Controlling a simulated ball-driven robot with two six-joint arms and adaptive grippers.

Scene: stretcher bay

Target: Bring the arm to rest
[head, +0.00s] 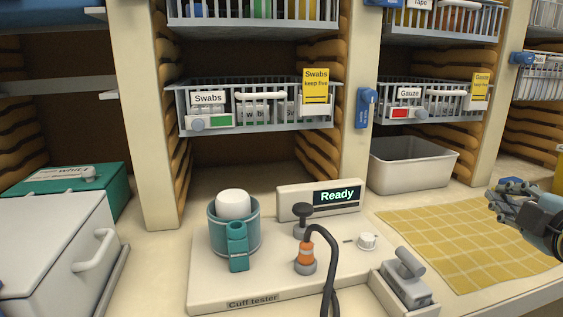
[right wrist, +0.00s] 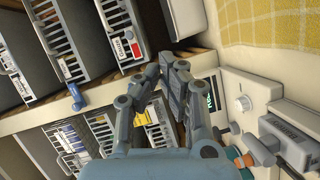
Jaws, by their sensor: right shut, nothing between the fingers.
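My right gripper (head: 512,196) is at the right edge of the head view, in the air over the yellow checked cloth's right side. In the right wrist view its fingers (right wrist: 165,75) are shut, with nothing between them. It touches no object that I can see. My left gripper is not in the head view.
A cuff tester (head: 210,296) reading "Ready" stands in front, with a teal cup (head: 222,240) and a dark hose (head: 330,262). A yellow cloth (head: 460,240) lies right of it. A bin (head: 405,172) stands behind. Wire baskets (head: 250,122) hang above. A grey case (head: 45,235) is left.

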